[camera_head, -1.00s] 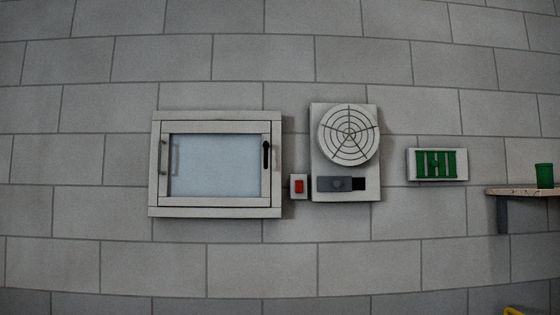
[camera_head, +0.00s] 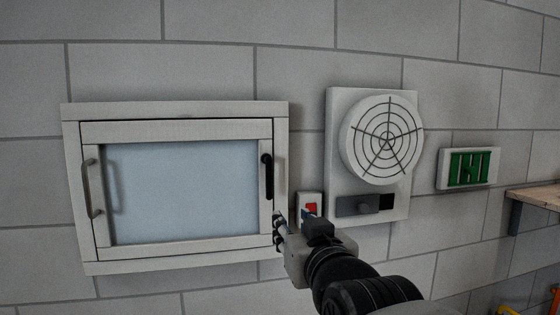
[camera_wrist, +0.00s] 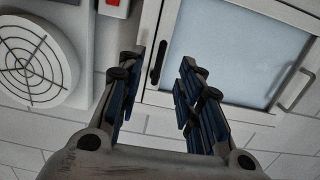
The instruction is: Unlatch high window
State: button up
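The window (camera_head: 180,190) is a pale blue pane in a white frame on the block wall, and it looks closed. Its black latch handle (camera_head: 267,176) sits upright on the right side of the sash, and a grey pull handle (camera_head: 90,188) is on the left side. In the wrist view the window (camera_wrist: 235,50) and the black latch (camera_wrist: 158,62) appear beyond the fingers. My gripper (camera_head: 279,230) is just below and right of the latch in the head view. In the wrist view its fingers (camera_wrist: 162,72) are apart with nothing between them. It seems not to touch the latch.
Right of the window are a red switch (camera_head: 311,208) on a white plate, partly behind my gripper, and a round fan grille (camera_head: 388,138) on a panel with a dark slider (camera_head: 362,205). A green sign (camera_head: 469,168) and a shelf (camera_head: 538,197) are further right.

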aim_at(270, 181)
jog(key=shift+t+y, duration=0.3)
jog(key=shift+t, duration=0.1)
jog(key=r+p+x, duration=0.1)
jog(key=x, duration=0.5)
jog(key=r+p+x, duration=0.1)
jog(key=p+x, duration=0.1)
jog(key=x, duration=0.4)
jog(key=r+p+x, duration=0.1)
jog(key=p+x, duration=0.1)
jog(key=x, duration=0.4)
jog(key=shift+a+r, duration=0.25)
jog(key=shift+a, duration=0.2)
jog(key=shift+c, duration=0.3)
grip_shut()
